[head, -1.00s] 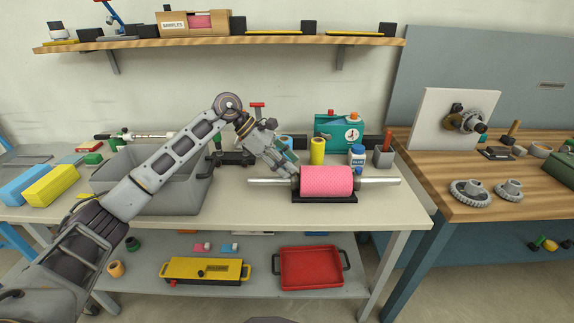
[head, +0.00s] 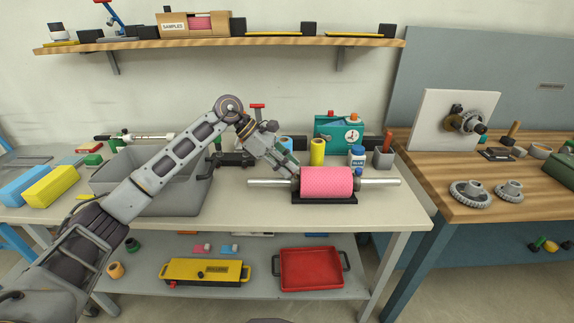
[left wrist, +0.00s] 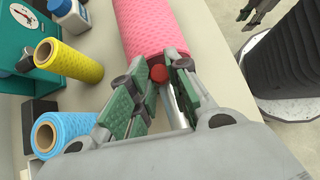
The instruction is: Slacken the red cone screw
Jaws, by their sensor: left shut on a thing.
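A pink roll (head: 327,181) lies on a metal shaft (head: 378,182) over a black base on the grey table. It also shows in the left wrist view (left wrist: 150,25). The red cone screw (left wrist: 158,73) shows as a small red knob at the near end of the pink roll. My left gripper (head: 294,171) reaches down at the roll's left end. In the left wrist view its green-padded fingers (left wrist: 160,88) are shut on the red cone screw, one on each side. The screw is hidden behind the fingers in the head view.
A grey bin (head: 165,198) stands left on the table. Behind the roll are a yellow roll (head: 317,151), a blue roll (head: 286,143), a glue bottle (head: 357,156) and a teal device (head: 336,127). The table front is clear.

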